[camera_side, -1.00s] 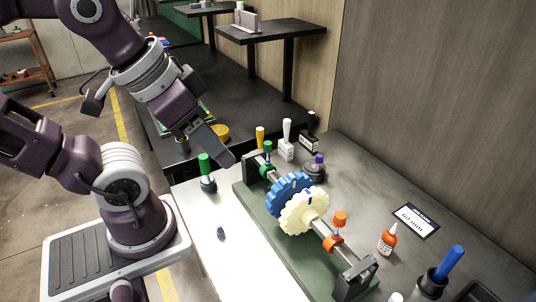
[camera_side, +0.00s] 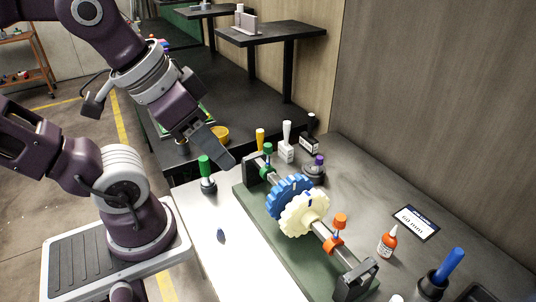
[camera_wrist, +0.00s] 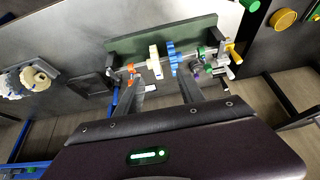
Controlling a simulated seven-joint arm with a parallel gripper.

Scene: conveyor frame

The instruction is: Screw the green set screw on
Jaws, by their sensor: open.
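The green set screw (camera_side: 267,147) stands upright, its head above the green collar (camera_side: 266,171) at the far end of the shaft. A green patch (camera_wrist: 202,52) near the right finger in the wrist view looks like the same part, but is too small to be sure. My gripper (camera_side: 229,163) is above and left of the shaft's far end, apart from the screw. In the wrist view, my gripper (camera_wrist: 160,78) has its fingers spread, with nothing held between them. How deep the screw sits in the collar cannot be told.
The shaft carries a blue gear (camera_side: 287,192), a cream gear (camera_side: 297,219) and an orange collar (camera_side: 333,244) with an orange screw (camera_side: 340,220). A green-handled tool (camera_side: 204,166) stands left of the green base (camera_side: 300,268). Small bottles stand behind; an orange-tipped bottle (camera_side: 387,243) is right.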

